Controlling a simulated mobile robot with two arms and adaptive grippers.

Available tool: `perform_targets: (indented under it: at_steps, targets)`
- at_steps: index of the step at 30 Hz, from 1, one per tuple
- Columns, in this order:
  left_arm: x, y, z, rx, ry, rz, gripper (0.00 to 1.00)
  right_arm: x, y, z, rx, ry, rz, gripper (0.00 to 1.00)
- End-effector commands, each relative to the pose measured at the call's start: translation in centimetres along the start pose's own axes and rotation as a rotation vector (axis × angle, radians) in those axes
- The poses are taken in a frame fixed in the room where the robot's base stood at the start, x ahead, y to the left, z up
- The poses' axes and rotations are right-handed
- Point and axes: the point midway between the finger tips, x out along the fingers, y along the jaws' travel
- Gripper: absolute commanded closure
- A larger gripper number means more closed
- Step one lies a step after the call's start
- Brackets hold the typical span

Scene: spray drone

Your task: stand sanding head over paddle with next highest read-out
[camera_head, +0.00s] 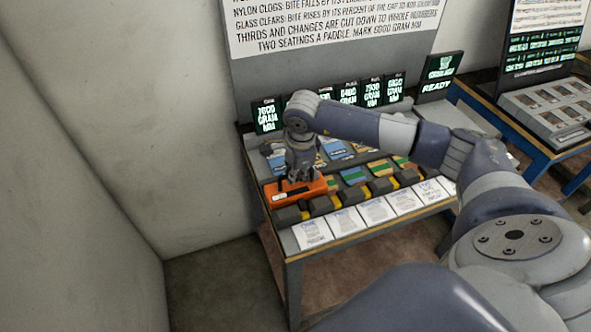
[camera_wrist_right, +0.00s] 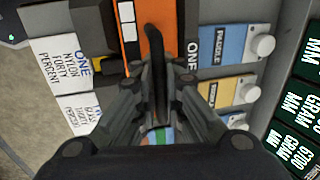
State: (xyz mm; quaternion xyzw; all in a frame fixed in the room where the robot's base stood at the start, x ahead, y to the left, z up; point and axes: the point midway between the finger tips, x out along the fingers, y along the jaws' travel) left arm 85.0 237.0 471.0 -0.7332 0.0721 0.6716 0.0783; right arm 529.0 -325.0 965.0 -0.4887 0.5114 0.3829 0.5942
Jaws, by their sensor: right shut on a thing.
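My right gripper (camera_head: 303,177) is shut on the orange sanding head (camera_head: 283,198) at the left end of the bench. In the right wrist view, the fingers (camera_wrist_right: 155,80) close around a dark upright handle on the orange body (camera_wrist_right: 131,25). I cannot tell whether the head rests on something or hangs just above it. Paddles with green, blue and orange faces, such as this one (camera_head: 352,176), lie in a row to its right. Dark read-outs stand behind: the leftmost (camera_head: 267,116) seems to say 1600, another (camera_head: 371,92) 7900. My arm hides part of the row.
White cards (camera_head: 376,210) line the bench's front edge, with dark blocks (camera_head: 321,205) and yellow pieces behind them. A screen (camera_head: 437,76) reads READY. A rules board (camera_head: 335,30) rises at the back. The wall is close on the left; another bench (camera_head: 545,125) stands right.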

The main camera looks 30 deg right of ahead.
Motion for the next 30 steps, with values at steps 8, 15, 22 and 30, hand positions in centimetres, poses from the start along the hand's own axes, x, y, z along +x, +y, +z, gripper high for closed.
perform_targets:
  at_steps: [8, 15, 22, 30]
  targets:
    - [0.1, 0.5, -0.5, 0.002, 0.007, 0.006, 0.60, 0.1, -0.1, 0.0, 0.001, -0.002, -0.004, 1.00]
    - [0.2, 0.5, -0.5, 0.002, 0.008, 0.006, 0.60, 0.3, 0.1, 0.0, 0.000, -0.001, -0.001, 0.70]
    - [0.2, 0.3, -0.4, 0.003, 0.007, 0.004, 0.60, 0.3, 0.1, 0.0, 0.000, -0.001, -0.001, 0.70]
    - [0.9, 0.1, -0.3, 0.003, 0.006, 0.001, 0.60, -1.6, -0.1, 0.0, 0.000, -0.002, -0.007, 0.70]
